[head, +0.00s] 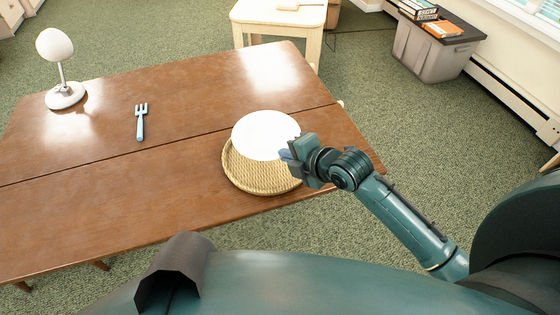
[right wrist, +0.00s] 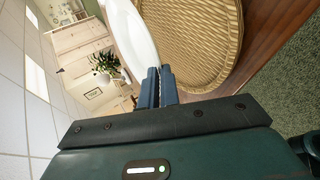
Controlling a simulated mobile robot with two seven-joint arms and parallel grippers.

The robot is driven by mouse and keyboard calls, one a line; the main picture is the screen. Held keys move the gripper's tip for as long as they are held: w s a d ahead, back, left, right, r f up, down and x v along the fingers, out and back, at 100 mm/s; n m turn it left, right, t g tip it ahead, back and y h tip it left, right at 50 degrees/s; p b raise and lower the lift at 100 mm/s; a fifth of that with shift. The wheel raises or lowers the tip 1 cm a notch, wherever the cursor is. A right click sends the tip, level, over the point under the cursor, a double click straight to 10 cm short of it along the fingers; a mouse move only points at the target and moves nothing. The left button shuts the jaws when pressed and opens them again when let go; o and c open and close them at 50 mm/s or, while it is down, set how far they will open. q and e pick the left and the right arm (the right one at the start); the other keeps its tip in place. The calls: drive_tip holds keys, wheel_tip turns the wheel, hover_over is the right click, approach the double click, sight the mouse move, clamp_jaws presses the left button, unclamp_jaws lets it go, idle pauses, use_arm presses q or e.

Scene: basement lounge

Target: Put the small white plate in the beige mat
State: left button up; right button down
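The small white plate (head: 266,134) is in my right gripper (head: 290,155), which is shut on the plate's near right edge. The plate is over the far part of the round woven beige mat (head: 240,177) and hides some of it. In the right wrist view, the plate (right wrist: 132,35) is seen nearly edge-on, running to the closed fingers (right wrist: 157,82), with the mat (right wrist: 195,40) beside it. The plate looks held above the mat, tilted a little; the exact gap cannot be told. My left gripper is not in view.
The mat lies on a brown wooden table (head: 100,210), near its right front edge. A blue fork (head: 141,122) and a white lamp-like object (head: 62,85) are on the left. A pale small table (head: 275,14) and grey bin (head: 432,50) stand behind. The table's middle is clear.

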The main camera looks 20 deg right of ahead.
sight(287, 181)
drive_tip(key=shift+f+b, duration=0.3)
drive_tip(key=shift+f, duration=3.05)
drive_tip(key=c, duration=2)
unclamp_jaws()
drive_tip(key=shift+f, duration=0.1)
drive_tip(key=shift+o, duration=0.4)
drive_tip(key=p+v, duration=0.1)
drive_tip(key=v, duration=1)
drive_tip(key=s+a+f+m, duration=0.2)
drive_tip(key=s+a+m, duration=0.1)
drive_tip(key=m, duration=0.6)
drive_tip(key=s+a+f+m+t, duration=0.1)
drive_tip(key=s+a+f+m, duration=0.2)
drive_tip(key=s+m, duration=0.3)
drive_tip(key=m, duration=0.4)
drive_tip(key=shift+a+f, duration=0.3)
drive_tip(key=shift+a, duration=0.05)
